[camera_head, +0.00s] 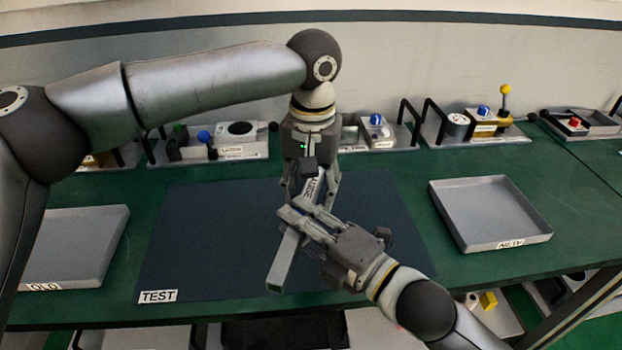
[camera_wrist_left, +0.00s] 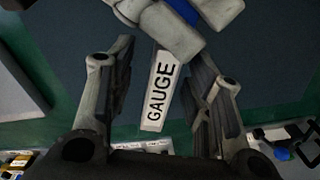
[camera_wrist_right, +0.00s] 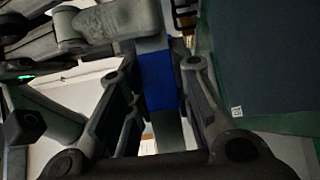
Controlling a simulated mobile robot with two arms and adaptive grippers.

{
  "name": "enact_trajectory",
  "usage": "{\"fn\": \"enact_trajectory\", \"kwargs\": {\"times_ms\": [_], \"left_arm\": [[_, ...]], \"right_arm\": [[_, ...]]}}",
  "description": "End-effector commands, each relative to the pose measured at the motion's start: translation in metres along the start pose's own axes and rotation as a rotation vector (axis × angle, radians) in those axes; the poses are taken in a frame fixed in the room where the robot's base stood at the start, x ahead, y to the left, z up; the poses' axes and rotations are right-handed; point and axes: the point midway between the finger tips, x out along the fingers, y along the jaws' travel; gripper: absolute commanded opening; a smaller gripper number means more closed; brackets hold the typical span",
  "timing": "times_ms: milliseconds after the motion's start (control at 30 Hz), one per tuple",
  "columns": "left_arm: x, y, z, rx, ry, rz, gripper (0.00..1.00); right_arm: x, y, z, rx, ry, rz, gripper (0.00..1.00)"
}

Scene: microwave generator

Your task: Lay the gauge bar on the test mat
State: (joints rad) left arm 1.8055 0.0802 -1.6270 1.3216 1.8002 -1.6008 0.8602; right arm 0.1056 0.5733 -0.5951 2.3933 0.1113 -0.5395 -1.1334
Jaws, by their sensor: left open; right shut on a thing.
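The gauge bar (camera_head: 284,262) is a long grey bar held at a slant over the test mat (camera_head: 200,230), a dark blue sheet labelled TEST. My right gripper (camera_head: 296,212) is shut on the bar; its wrist view shows the bar's blue section (camera_wrist_right: 158,82) between the fingers. My left gripper (camera_head: 311,196) comes down from above at the bar's far end. It is open, with its fingers (camera_wrist_left: 157,75) apart on either side of the white GAUGE label (camera_wrist_left: 161,88). The bar's height over the mat is hard to tell.
A grey OLD tray (camera_head: 75,245) is at the left and an empty grey NEW tray (camera_head: 490,212) at the right. Fixtures with knobs (camera_head: 235,140) and handles line the back of the green table (camera_head: 400,185). The mat's left part is clear.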

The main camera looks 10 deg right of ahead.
Motion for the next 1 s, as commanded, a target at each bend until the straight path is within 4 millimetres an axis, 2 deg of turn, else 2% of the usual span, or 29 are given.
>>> {"fn": "enact_trajectory", "kwargs": {"times_ms": [167,533,600,633,800,1000], "left_arm": [[0.0000,0.0000,0.0000,0.000,0.000,0.000,0.46],[-0.0003,0.0007,0.0002,0.001,0.000,0.002,0.00],[-0.0003,0.0012,0.0003,0.002,0.000,0.002,0.00],[-0.0007,0.0014,0.0003,0.002,0.000,0.003,0.00],[-0.0006,0.0023,0.0006,0.003,0.000,0.004,0.00],[-0.0005,0.0017,0.0005,0.003,0.000,0.003,0.00]], "right_arm": [[0.0000,0.0008,-0.0001,-0.001,0.000,0.002,0.00],[0.0000,0.0007,-0.0003,0.000,0.001,0.002,0.00],[0.0000,0.0007,-0.0004,0.000,0.001,0.002,0.00],[0.0000,0.0008,-0.0005,0.000,0.001,0.002,0.25],[0.0001,0.0008,-0.0007,0.000,0.002,0.002,0.46],[0.0001,0.0007,-0.0004,0.000,0.001,0.002,0.46]]}}
